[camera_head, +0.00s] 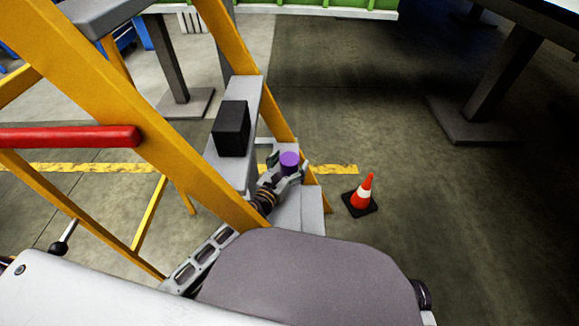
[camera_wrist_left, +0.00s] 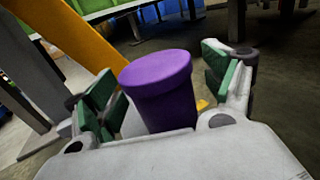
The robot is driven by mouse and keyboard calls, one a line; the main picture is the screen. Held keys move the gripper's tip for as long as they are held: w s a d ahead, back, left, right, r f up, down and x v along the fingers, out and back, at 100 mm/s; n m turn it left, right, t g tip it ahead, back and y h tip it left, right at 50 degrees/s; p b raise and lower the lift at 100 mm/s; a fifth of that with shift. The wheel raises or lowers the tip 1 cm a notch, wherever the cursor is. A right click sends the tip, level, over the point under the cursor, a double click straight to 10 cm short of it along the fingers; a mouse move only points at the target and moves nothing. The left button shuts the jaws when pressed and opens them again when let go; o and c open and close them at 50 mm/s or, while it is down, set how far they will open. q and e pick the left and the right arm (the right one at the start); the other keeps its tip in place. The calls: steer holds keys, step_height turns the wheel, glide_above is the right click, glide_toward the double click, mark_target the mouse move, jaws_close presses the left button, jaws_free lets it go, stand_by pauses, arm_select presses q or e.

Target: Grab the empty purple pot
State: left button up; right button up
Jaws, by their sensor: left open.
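The purple pot (camera_head: 289,160) shows in the head view at the end of my left arm, by the steps of a yellow stepladder. In the left wrist view the purple pot (camera_wrist_left: 160,88) stands upright between the fingers, its top face closed-looking and flat. My left gripper (camera_head: 283,172) is open around the pot, with green-padded fingers to the left and right of it. A gap shows beside the pot on each side in the wrist view (camera_wrist_left: 165,90). The pot's lower part is hidden by the gripper body. My right gripper is not in view.
A black box (camera_head: 231,128) sits on a grey step of the yellow ladder (camera_head: 130,120), left of the pot. An orange traffic cone (camera_head: 362,193) stands on the floor to the right. A red bar (camera_head: 70,137) crosses at left.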

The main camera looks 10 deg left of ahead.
mark_target(290, 158)
arm_select(q)
steer(key=shift+c, duration=0.3)
steer(key=c, duration=1.1)
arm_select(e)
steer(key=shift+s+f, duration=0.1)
arm_select(q)
steer(key=shift+r, duration=0.15)
steer(key=shift+c, duration=0.2)
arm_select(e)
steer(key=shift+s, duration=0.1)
arm_select(q)
steer(key=shift+r+p, duration=0.3)
steer(key=shift+p, duration=0.1)
step_height(290, 158, up, 3)
steer(key=shift+f+p, duration=0.1)
steer(key=shift+p, duration=1.1)
steer(key=s+a, duration=0.1)
steer(key=a, duration=0.8)
steer(key=s+a, duration=0.2)
steer(key=a, duration=0.6)
steer(key=shift+s+a, duration=0.3)
steer(key=shift+a, duration=0.05)
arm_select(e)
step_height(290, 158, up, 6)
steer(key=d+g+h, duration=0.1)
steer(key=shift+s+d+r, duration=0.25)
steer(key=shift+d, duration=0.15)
arm_select(q)
steer(key=shift+f, duration=0.1)
